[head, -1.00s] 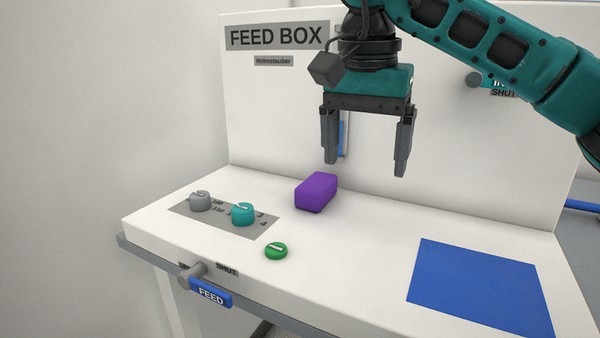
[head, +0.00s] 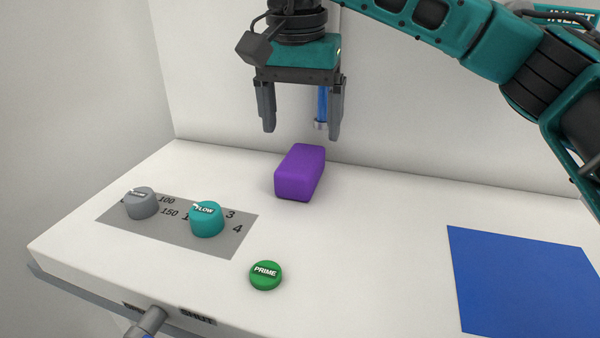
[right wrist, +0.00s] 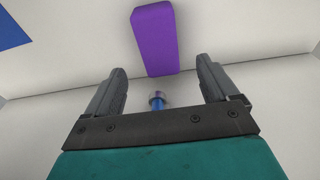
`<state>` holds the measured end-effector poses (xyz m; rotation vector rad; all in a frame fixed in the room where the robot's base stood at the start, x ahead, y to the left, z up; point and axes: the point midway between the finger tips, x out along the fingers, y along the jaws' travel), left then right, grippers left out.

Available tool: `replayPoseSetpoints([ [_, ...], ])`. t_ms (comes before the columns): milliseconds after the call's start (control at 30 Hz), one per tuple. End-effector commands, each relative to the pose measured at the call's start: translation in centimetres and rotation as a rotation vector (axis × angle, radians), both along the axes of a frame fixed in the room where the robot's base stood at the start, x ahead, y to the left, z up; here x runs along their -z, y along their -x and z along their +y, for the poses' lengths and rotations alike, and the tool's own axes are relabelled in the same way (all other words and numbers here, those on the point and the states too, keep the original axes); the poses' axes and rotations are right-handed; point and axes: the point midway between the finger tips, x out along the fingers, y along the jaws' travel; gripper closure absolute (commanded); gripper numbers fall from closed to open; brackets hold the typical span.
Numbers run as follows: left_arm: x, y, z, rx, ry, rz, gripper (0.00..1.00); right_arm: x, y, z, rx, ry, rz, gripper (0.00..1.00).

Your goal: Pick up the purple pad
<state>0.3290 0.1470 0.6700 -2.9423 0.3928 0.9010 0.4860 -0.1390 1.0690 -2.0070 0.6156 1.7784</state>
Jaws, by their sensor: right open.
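The purple pad (head: 300,172) is a rounded block lying on the white bench top near the back panel. My right gripper (head: 301,132) is open and empty, pointing down above and slightly behind the pad. In the right wrist view the pad (right wrist: 155,40) lies beyond the fingertips of the open gripper (right wrist: 160,75), roughly in line with the gap between them. The fingers do not touch it. My left gripper is not in view.
A grey knob (head: 141,203) and a teal FLOW knob (head: 206,218) stand left of the pad. A green PRIME button (head: 265,275) is in front. A blue square (head: 525,280) lies at right. A blue tube (head: 322,105) is behind the gripper.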

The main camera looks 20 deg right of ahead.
Motion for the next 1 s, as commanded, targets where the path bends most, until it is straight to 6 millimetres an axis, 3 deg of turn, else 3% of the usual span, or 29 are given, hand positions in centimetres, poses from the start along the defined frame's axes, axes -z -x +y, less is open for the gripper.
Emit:
replayPoseSetpoints([
  [100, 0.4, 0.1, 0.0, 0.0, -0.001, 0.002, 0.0, 1.5, -0.1, -0.1, -0.001, 0.0, 0.001, 0.13],
  [333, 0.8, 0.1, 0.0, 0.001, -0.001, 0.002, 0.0, 2.8, 0.0, -0.1, -0.001, 0.0, 0.001, 0.13],
  [600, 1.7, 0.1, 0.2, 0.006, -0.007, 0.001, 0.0, 6.7, 0.1, -0.2, 0.001, 0.0, 0.001, 0.13],
  [867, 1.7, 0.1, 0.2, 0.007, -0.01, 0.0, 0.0, 7.0, 0.1, -0.2, 0.0, -0.001, -0.001, 0.13],
  [1000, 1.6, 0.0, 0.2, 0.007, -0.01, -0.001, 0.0, 7.0, 0.1, -0.2, 0.0, -0.001, -0.001, 0.26],
])
